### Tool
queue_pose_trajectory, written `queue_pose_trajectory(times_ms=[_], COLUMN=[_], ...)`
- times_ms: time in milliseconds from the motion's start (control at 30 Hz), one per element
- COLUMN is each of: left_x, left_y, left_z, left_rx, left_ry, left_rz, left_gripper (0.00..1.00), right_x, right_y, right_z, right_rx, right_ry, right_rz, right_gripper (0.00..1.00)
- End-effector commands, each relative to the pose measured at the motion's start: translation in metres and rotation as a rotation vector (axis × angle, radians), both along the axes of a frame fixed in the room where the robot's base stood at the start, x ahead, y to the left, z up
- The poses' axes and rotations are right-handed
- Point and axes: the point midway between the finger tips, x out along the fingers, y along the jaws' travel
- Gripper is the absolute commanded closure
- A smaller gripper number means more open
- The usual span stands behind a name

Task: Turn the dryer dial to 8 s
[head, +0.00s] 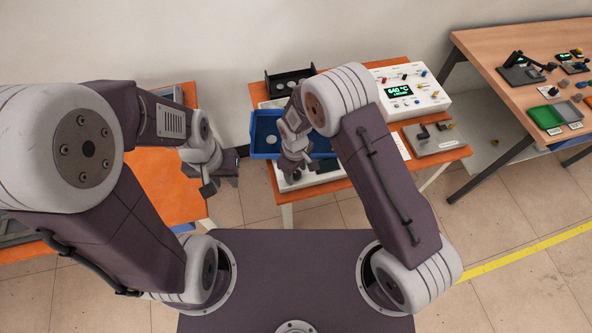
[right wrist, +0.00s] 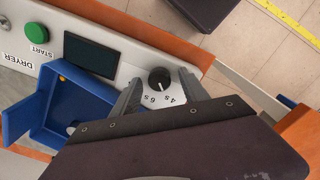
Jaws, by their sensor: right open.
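The dryer dial (right wrist: 159,78) is a round black knob with a light pointer mark on the white dryer panel (right wrist: 134,66). The labels 4 s and 6 s show beside it, upside down; the mark points toward that side, and I cannot tell exactly which label it meets. Any other labels are hidden or unreadable. My right gripper (right wrist: 160,80) is open, its two fingers on either side of the dial, with no clear contact. In the head view my right gripper (head: 291,174) is over the dryer's front and hides the dial. My left gripper (head: 222,180) hangs away to the left; its jaw state is unclear.
A dark screen (right wrist: 91,55) and a green START button (right wrist: 37,33) share the panel. A blue tray (right wrist: 32,128) is close by my right gripper. A white box reading 640 °C (head: 437,98) stands at the back right. Another table (head: 480,46) is further right.

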Motion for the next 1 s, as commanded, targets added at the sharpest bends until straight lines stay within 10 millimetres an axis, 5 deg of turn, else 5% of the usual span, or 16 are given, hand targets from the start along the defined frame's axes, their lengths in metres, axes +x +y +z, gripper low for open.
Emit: queue_pose_trajectory(times_ms=[200, 400, 1000], left_x=[0.0000, 0.0000, 0.0000], left_y=[0.0000, 0.0000, 0.0000], left_z=[-0.0001, -0.0001, -0.0024], left_rx=[0.000, 0.000, 0.000], left_ry=[0.000, 0.000, 0.000], left_rz=[0.000, 0.000, 0.000], left_gripper=[0.70, 0.70, 0.70], right_x=[0.0003, 0.0003, 0.0011], right_y=[0.0000, 0.0000, 0.0002], right_z=[-0.0006, -0.0004, -0.0002], right_rx=[0.001, 0.001, 0.001], right_ry=[-0.001, -0.001, -0.002], right_rz=[0.000, 0.000, -0.219], right_gripper=[0.48, 1.00, 1.00])
